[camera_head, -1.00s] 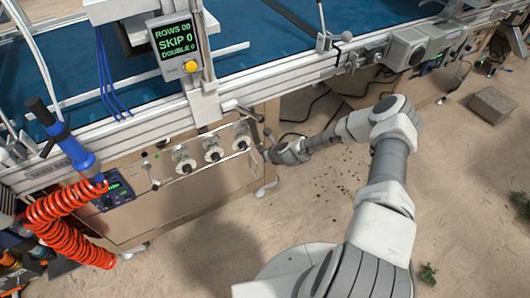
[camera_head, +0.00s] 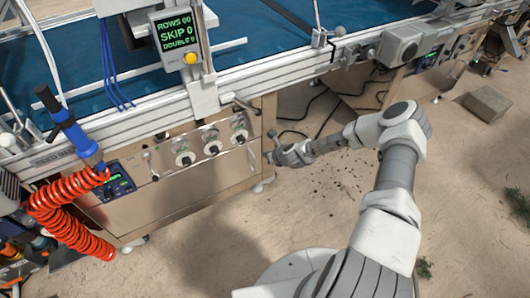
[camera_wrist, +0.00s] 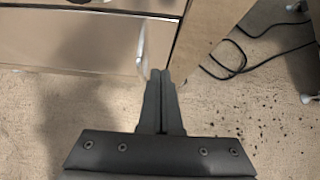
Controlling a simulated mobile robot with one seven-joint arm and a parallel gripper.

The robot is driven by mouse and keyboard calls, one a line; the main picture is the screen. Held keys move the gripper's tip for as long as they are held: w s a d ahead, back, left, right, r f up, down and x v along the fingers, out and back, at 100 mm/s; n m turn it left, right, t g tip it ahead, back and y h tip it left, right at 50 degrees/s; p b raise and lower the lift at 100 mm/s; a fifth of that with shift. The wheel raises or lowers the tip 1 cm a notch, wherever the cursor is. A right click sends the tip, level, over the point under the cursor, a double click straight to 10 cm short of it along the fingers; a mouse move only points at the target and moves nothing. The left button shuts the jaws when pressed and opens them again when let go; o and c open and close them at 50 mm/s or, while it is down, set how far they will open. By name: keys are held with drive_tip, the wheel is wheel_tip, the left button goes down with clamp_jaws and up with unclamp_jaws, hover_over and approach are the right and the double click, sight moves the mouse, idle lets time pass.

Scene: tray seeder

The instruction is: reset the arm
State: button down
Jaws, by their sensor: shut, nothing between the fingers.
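My gripper (camera_wrist: 161,76) is shut and empty in the wrist view, its two dark fingers together and pointing at the lower corner of the machine's cabinet. In the head view my gripper (camera_head: 270,146) is small, at the right end of the knob panel (camera_head: 205,165). My arm reaches in from the lower right and bends at the elbow toward the panel. Whether the fingertips touch the panel's edge cannot be told.
The seeder's blue belt (camera_head: 270,42) and metal rail (camera_head: 270,72) run across the top. A display with a yellow button (camera_head: 190,58) stands on it. A coiled orange hose (camera_head: 60,215) hangs at left. Black cables (camera_wrist: 230,65) lie on the floor. A grey block (camera_head: 487,104) lies at right.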

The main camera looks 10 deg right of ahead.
drive_tip(key=p+v, duration=0.2)
drive_tip(key=v, duration=0.6)
drive_tip(key=shift+s+r, duration=0.25)
drive_tip(key=shift+r, duration=0.05)
drive_tip(key=s+d+r+n+h+p, duration=0.1)
drive_tip(key=s+d+r+n+h, duration=0.2)
drive_tip(key=r+n, duration=0.8)
drive_tip(key=s+d+r+n+g+h+p, duration=0.15)
drive_tip(key=d+r+n, duration=0.35)
drive_tip(key=r, duration=1.3)
drive_tip(key=s+d+r+n+h+p, duration=0.1)
drive_tip(key=s+d+r+n, duration=0.3)
drive_tip(key=r+n, duration=0.7)
drive_tip(key=s+a+f+v, duration=0.1)
drive_tip(key=a+v, duration=0.1)
drive_tip(key=v, duration=1)
drive_tip(key=s+a+f+n+g+y+b, duration=0.1)
drive_tip(key=s+a+n+b, duration=0.15)
drive_tip(key=s+a, duration=0.35)
drive_tip(key=s+a+f+n+y+b, duration=0.1)
drive_tip(key=s+a+n, duration=0.2)
drive_tip(key=s, duration=0.4)
wheel_tip(320, 180, up, 19)
drive_tip(key=p, duration=1.9)
drive_tip(key=shift+a+r+p, duration=0.2)
drive_tip(key=shift+p, duration=0.15)
